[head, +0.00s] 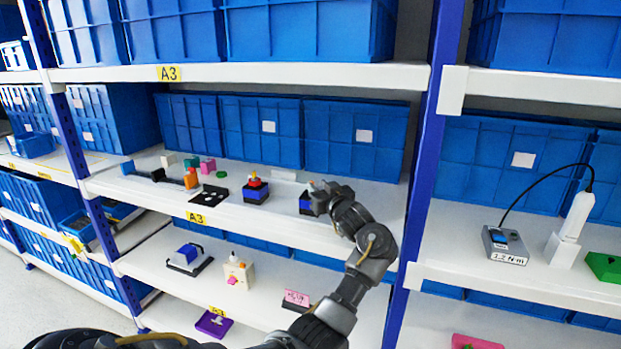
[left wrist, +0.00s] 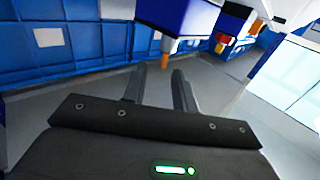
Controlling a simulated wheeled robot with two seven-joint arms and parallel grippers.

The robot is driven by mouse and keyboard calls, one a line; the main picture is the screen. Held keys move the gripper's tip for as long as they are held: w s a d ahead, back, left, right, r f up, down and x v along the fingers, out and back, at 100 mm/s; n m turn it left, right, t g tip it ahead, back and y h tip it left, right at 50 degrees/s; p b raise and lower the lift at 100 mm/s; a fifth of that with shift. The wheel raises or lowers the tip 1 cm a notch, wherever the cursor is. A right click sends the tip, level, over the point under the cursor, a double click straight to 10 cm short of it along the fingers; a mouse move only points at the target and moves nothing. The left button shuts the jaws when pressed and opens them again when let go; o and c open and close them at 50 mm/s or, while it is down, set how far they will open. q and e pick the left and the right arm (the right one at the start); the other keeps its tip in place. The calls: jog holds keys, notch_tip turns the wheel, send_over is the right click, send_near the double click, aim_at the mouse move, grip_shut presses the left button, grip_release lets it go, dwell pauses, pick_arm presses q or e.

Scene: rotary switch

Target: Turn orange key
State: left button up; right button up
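The orange key (left wrist: 165,48) sticks out of a blue and black switch box, whose blue body (left wrist: 178,14) fills the top of the left wrist view. In the head view this box (head: 305,204) stands on the middle shelf, partly hidden by my left gripper (head: 318,190); the key is not clearly visible there. In the left wrist view my left gripper (left wrist: 160,78) is open and empty. Its two fingers point at the key, which appears in line with the gap, just beyond the fingertips. My right gripper is not in view.
A similar box (head: 256,192) with a red and yellow knob stands left of the gripper. A black panel (head: 209,195) and small coloured parts lie further left. Blue bins (head: 353,137) line the shelf's back. A blue upright (head: 424,150) stands to the right.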

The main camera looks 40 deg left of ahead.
pick_arm(q)
jog(key=x, duration=0.5)
jog(key=shift+s+a+r+p, duration=0.1)
jog(key=shift+a+p, duration=0.3)
jog(key=shift+w+a, duration=0.2)
jog(key=shift+a, duration=0.1)
grip_shut()
